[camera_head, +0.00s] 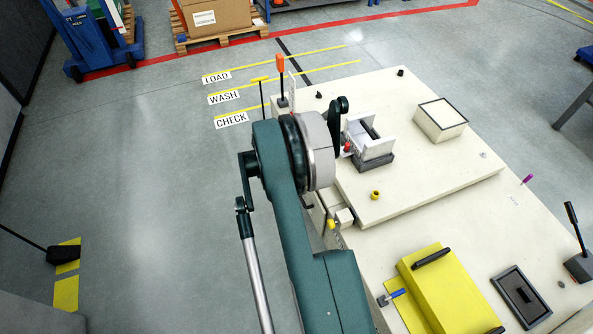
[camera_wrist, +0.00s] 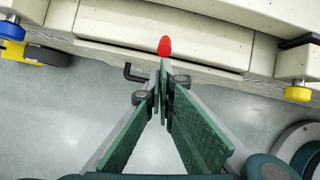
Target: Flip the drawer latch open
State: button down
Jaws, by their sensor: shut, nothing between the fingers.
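The cream drawer front (camera_wrist: 215,42), outlined by dark gaps, spans the top middle of the wrist view. A red tip (camera_wrist: 165,46), which looks like the end of the latch, stands over its lower edge. My gripper (camera_wrist: 163,72) is shut and empty, its fingertips just below the red tip; whether they touch it I cannot tell. The fingers hide whatever lies below the tip. In the head view my arm covers the gripper and drawer front.
A black hook (camera_wrist: 135,72) is close left of my fingertips. A yellow knob (camera_wrist: 298,93) hangs at the right. The bench (camera_head: 470,220) carries a vise (camera_head: 370,140), a white box (camera_head: 440,119) and a yellow case (camera_head: 440,290). The floor left of the bench is open.

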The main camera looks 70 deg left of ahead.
jog(key=w+r+g, duration=0.1)
jog(key=w+g, duration=0.1)
jog(key=w+r+g+p, duration=0.1)
jog(key=w+r+g, duration=0.1)
jog(key=shift+w+r, duration=0.2)
jog(key=shift+r, duration=0.05)
jog(key=shift+w+r, duration=0.2)
jog(key=shift+w, duration=0.45)
dwell(0.4)
dwell(0.4)
